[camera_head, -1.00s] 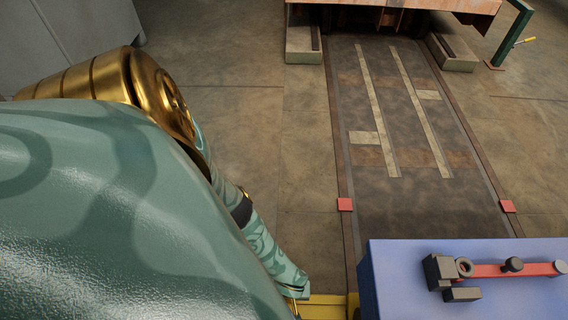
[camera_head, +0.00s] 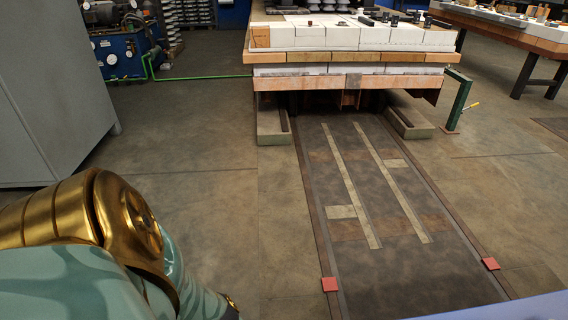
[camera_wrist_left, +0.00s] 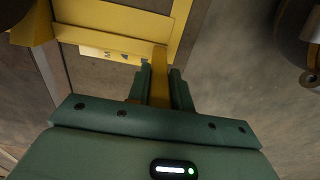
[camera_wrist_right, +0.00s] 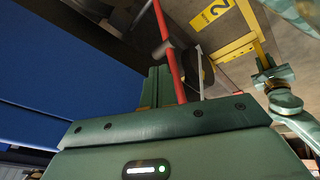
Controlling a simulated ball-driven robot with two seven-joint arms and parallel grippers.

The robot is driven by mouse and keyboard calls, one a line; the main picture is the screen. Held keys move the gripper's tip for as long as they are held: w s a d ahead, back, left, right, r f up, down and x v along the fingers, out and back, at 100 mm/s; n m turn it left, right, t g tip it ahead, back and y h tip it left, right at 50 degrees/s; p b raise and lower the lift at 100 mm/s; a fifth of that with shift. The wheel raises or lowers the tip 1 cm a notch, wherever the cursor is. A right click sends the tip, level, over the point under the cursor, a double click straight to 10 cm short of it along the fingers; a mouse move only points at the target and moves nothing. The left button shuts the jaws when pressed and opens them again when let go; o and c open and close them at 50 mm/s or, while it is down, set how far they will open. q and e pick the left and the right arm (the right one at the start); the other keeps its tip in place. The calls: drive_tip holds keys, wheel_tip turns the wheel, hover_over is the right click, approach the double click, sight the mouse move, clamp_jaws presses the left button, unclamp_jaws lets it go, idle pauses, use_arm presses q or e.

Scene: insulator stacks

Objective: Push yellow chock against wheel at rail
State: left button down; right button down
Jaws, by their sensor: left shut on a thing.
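My left gripper (camera_wrist_left: 160,88) is shut on an upright yellow bar (camera_wrist_left: 160,62) in the left wrist view. The bar joins a wider yellow frame (camera_wrist_left: 115,17), which appears to be the chock. The right wrist view also shows the yellow frame (camera_wrist_right: 236,48) and my left gripper (camera_wrist_right: 268,72) at its lower end. My right gripper (camera_wrist_right: 163,88) is beside a red bar (camera_wrist_right: 170,55); whether it grips the bar is unclear. A dark round part (camera_wrist_right: 193,70) near the red bar may be a wheel. Contact between chock and wheel cannot be seen. Neither gripper shows in the head view.
A car loaded with white blocks (camera_head: 340,37) stands on the track ahead. A grey cabinet (camera_head: 50,95) is at left.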

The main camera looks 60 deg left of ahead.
use_arm(q)
drive_tip(key=shift+d, duration=0.3)
use_arm(e)
drive_tip(key=shift+s+r, duration=0.1)
drive_tip(key=shift+s, duration=0.2)
use_arm(q)
drive_tip(key=shift+s+d, duration=0.2)
drive_tip(key=shift+d, duration=0.1)
use_arm(e)
drive_tip(key=shift+r, duration=0.1)
use_arm(q)
drive_tip(key=shift+d, duration=0.1)
use_arm(e)
drive_tip(key=shift+w, duration=0.1)
use_arm(q)
drive_tip(key=c, duration=1.2)
unclamp_jaws()
drive_tip(key=shift+o, duration=0.2)
use_arm(e)
drive_tip(key=shift+w, duration=0.25)
use_arm(q)
drive_tip(key=shift+s, duration=0.1)
